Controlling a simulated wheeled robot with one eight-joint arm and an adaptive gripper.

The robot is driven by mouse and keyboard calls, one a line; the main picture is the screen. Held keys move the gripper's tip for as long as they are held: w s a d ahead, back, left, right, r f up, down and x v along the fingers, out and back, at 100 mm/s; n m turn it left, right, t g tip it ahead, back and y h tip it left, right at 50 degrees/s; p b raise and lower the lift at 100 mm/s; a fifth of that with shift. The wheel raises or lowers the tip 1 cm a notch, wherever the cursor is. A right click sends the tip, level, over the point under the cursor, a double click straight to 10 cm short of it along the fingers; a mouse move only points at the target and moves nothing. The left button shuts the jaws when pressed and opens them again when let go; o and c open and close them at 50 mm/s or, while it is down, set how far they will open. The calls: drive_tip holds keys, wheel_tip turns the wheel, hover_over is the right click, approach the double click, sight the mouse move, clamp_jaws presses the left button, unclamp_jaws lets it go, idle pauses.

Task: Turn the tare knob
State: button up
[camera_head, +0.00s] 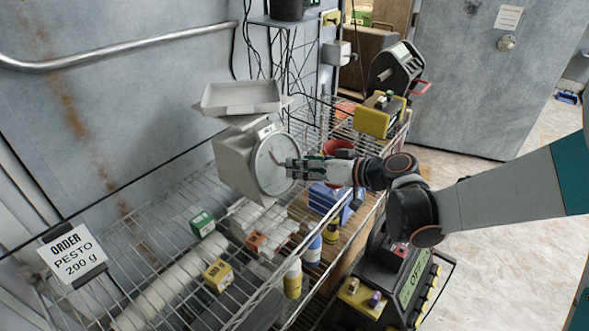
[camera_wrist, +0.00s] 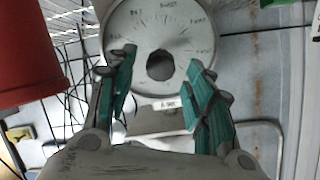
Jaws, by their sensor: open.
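A grey dial scale (camera_head: 236,165) with a flat pan (camera_head: 240,97) on top stands on the wire shelf. Its round pale dial (camera_head: 275,165) faces my gripper (camera_head: 293,167), which is close in front of it. In the wrist view the dial (camera_wrist: 124,40) is in the upper middle, with a dark round knob-like part (camera_wrist: 160,65) at its centre. My gripper's teal fingers (camera_wrist: 160,88) are open, one on each side of and a little below that dark part. Nothing is held between them. I cannot tell whether the fingers touch the dial. In the head view the gripper hides the dial's right part.
A red container (camera_head: 338,147) stands behind my gripper, and shows at left in the wrist view (camera_wrist: 28,50). Small boxes and bottles (camera_head: 292,279) lie around the wire shelf (camera_head: 150,255). An order sign (camera_head: 72,252) reads "PESTO 200 g". Yellow-and-black equipment (camera_head: 378,115) stands beyond.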

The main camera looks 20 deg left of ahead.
drive_tip(key=shift+b+x, duration=0.3)
drive_tip(key=shift+x, duration=1.45)
drive_tip(key=c, duration=1.1)
